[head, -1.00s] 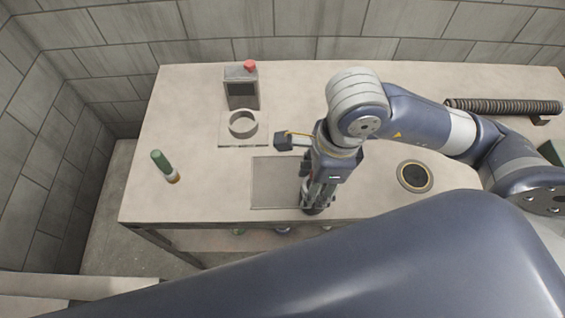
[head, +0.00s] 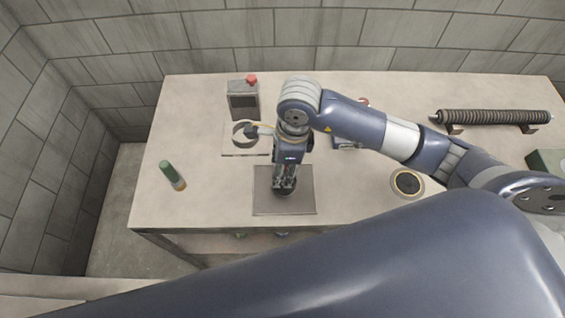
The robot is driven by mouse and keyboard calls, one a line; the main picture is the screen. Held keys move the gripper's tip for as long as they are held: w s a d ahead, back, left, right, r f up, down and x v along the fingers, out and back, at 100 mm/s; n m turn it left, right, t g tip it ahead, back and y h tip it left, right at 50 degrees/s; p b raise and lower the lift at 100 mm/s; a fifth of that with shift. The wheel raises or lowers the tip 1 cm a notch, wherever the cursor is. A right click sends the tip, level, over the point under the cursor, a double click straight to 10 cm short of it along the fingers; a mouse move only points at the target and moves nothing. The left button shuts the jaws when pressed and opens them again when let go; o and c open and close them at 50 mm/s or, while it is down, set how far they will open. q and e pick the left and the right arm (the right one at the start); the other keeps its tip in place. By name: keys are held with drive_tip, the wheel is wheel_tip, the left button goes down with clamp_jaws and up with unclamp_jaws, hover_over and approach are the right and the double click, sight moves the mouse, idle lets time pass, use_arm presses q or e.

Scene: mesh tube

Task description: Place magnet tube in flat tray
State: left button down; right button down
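The flat tray (head: 263,203) is a thin grey square panel on the bench near its front edge. My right gripper (head: 285,188), on the arm from the right, points down over the tray's middle. Something dark and rounded shows at its fingertips; I cannot tell whether it is a held object or the fingertips themselves. I cannot identify the magnet tube for certain. My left gripper is not in view.
A grey box with a red knob (head: 243,100) stands behind a ring on a pale plate (head: 233,151). A ribbed dark tube (head: 495,116) rests on supports at the right. A round black disc (head: 408,182) lies right of the tray. The front-left bench is clear.

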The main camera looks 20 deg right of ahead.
drive_tip(key=shift+f, duration=0.1)
drive_tip(key=shift+f+b, duration=0.15)
drive_tip(key=shift+b, duration=0.15)
drive_tip(key=c, duration=0.8)
unclamp_jaws()
drive_tip(key=shift+r, duration=0.25)
drive_tip(key=r, duration=0.4)
drive_tip(key=d+r+b, duration=0.1)
drive_tip(key=r, duration=0.3)
drive_tip(key=r+b, duration=0.1)
drive_tip(key=r, duration=0.3)
drive_tip(key=shift+s+d, duration=0.2)
